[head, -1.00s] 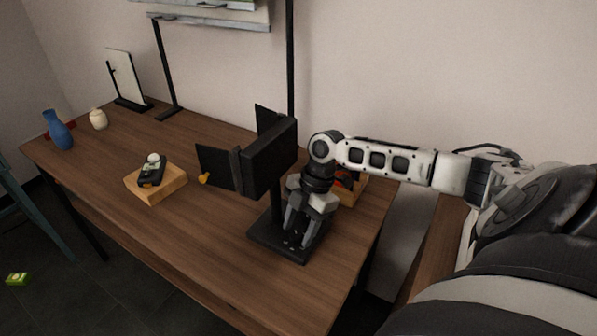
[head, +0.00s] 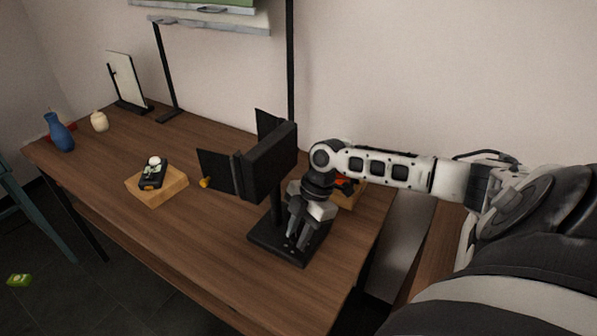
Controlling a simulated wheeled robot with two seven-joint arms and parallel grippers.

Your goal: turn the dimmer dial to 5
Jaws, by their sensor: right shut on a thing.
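A black lamp panel with side flaps (head: 268,165) stands on a flat black base (head: 265,236) near the right end of the wooden table. My right gripper (head: 295,243) points down at the base, its fingertips low over the right part of it. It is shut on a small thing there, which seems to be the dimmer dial. The fingers hide the dial, so its marks and setting cannot be read. My left gripper is not in view.
A wooden block (head: 160,187) with a dark device on it lies left of the lamp. A wooden tray (head: 352,194) sits partly hidden behind my right gripper. A blue vase (head: 60,133) and a cream jar (head: 99,121) stand far left. The front middle tabletop is clear.

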